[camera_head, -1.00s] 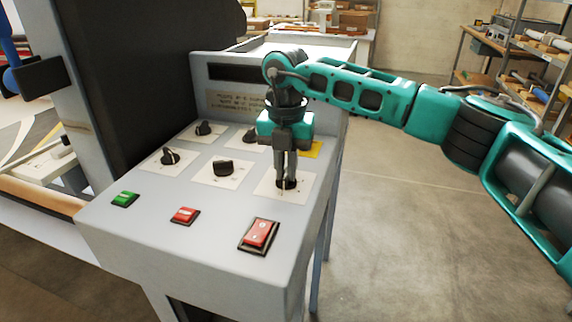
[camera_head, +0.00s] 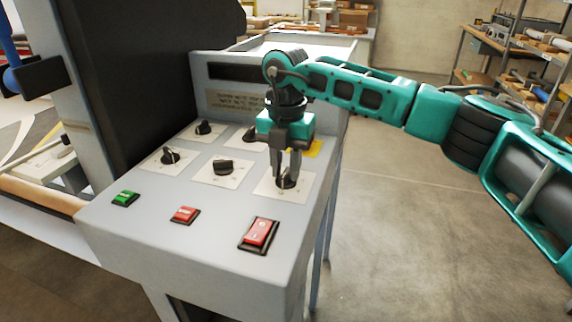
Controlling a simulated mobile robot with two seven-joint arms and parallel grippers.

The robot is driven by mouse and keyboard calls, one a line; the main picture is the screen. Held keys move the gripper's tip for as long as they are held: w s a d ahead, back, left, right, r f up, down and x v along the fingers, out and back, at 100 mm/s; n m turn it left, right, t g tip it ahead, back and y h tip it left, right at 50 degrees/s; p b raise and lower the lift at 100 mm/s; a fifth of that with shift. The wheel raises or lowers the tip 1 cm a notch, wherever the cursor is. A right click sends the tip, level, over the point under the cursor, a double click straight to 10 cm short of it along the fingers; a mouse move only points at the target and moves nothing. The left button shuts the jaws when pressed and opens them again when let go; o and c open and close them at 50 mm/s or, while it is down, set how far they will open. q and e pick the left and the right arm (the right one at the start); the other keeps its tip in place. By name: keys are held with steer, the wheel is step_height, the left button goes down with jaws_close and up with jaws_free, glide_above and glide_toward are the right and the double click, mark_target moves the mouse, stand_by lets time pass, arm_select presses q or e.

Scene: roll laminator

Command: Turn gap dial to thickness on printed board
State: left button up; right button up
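My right gripper (camera_head: 287,180) points down over the front-right dial (camera_head: 289,183) on the grey control panel (camera_head: 215,245). Its two fingers stand on either side of the dial's black knob and look a little apart. I cannot tell whether they touch the knob. Four other black dials on pale plates show: back left (camera_head: 204,128), front left (camera_head: 170,155), front middle (camera_head: 223,166), and one (camera_head: 250,134) partly hidden behind the gripper. A printed board (camera_head: 235,103) stands at the panel's back; its text is too small to read. My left gripper is not in view.
A green button (camera_head: 125,198), a red button (camera_head: 185,215) and a red rocker switch (camera_head: 259,234) line the panel's front. A yellow label (camera_head: 314,149) lies behind the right gripper. The floor (camera_head: 400,220) right of the machine is clear.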

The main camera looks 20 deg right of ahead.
mark_target(286, 172)
steer(key=shift+o, duration=0.8)
steer(key=shift+r, duration=0.25)
step_height(286, 172, up, 12)
steer(key=shift+r, duration=0.2)
